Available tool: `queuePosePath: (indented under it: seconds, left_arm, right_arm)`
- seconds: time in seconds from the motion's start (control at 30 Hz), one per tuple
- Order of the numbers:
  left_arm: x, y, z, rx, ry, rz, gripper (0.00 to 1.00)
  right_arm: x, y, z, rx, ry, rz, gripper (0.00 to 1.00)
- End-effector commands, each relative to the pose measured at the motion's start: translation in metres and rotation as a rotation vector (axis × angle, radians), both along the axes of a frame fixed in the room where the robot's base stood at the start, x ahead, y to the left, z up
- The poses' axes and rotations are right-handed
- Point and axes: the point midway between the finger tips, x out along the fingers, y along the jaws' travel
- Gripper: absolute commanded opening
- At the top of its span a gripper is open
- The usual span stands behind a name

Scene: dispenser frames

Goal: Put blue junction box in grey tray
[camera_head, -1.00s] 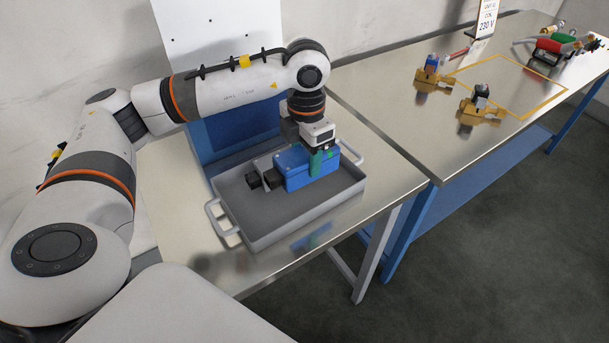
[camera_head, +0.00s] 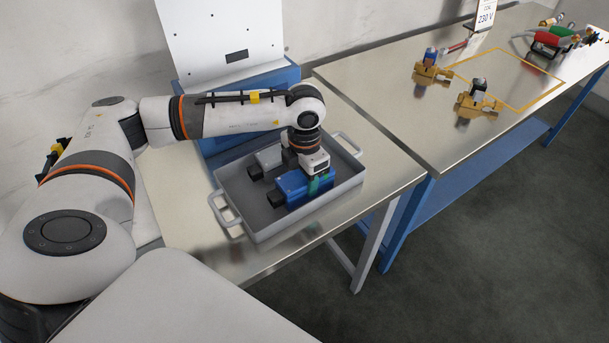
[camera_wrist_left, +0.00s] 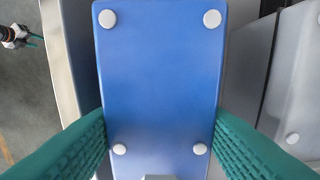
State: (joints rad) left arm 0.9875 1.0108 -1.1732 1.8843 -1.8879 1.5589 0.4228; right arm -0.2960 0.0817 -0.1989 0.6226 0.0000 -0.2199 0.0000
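The blue junction box (camera_head: 297,186) is in the grey tray (camera_head: 262,234), low between its walls; I cannot tell whether it rests on the tray floor. My left gripper (camera_head: 314,184) points down over it. In the left wrist view, the box's blue lid (camera_wrist_left: 160,90) with white corner screws lies between my teal fingers (camera_wrist_left: 160,140), which touch its two sides.
A grey box (camera_head: 267,160) with a black end lies in the tray behind the blue one. A blue stand with a white panel (camera_head: 220,40) rises behind the tray. Brass fittings (camera_head: 432,72) and a yellow outline (camera_head: 535,98) are on the right table.

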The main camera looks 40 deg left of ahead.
Motion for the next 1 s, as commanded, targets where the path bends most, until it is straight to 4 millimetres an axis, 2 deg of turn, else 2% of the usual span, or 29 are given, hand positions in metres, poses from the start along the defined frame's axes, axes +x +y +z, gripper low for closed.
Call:
queuePosePath:
  seconds: [0.03, 0.13, 0.5, 0.57, 1.0]
  left_arm:
    - [0.000, 0.000, -0.001, 0.000, 0.000, -0.001, 0.56]
    - [0.000, 0.000, -0.001, 0.000, 0.000, -0.001, 0.72]
    - [0.000, 0.000, 0.005, 0.000, 0.000, 0.000, 0.72]
    - [0.001, 0.000, 0.009, -0.001, -0.003, 0.000, 0.72]
    - [0.001, -0.001, 0.098, -0.002, -0.004, -0.002, 0.72]
  right_arm:
    - [-0.001, 0.000, 0.000, 0.000, 0.001, 0.000, 0.46]
    - [-0.002, 0.000, 0.000, 0.000, 0.003, 0.000, 0.46]
    - [-0.005, 0.001, 0.005, 0.001, 0.007, 0.000, 0.46]
    - [-0.005, 0.001, 0.000, 0.001, 0.007, 0.000, 0.46]
    - [-0.006, 0.003, -0.021, 0.003, 0.008, 0.000, 0.46]
